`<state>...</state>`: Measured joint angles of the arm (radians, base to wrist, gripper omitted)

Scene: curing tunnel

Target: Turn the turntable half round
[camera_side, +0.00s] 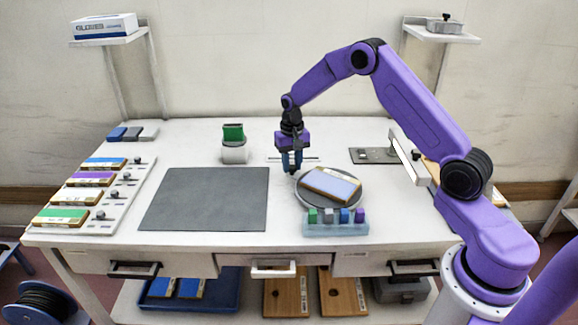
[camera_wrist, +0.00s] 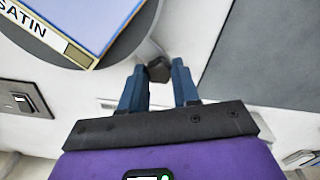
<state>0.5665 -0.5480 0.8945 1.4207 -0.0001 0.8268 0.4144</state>
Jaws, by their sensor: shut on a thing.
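The round grey turntable (camera_side: 318,198) sits on the table right of centre; part of its rim shows in the wrist view (camera_wrist: 140,45). A board with a pale blue face and wooden edge (camera_side: 333,186) lies flat on it; in the wrist view its label reads SATIN (camera_wrist: 25,22). A dark knob (camera_wrist: 158,69) stands at the turntable's edge. My gripper (camera_side: 291,170) points down at the turntable's back left edge. In the wrist view its blue fingers (camera_wrist: 158,82) are shut on the knob, one on each side.
A dark grey mat (camera_side: 205,199) lies left of the turntable. A clear rack of coloured blocks (camera_side: 336,229) stands close in front. Several boards (camera_side: 83,180) line the table's left side.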

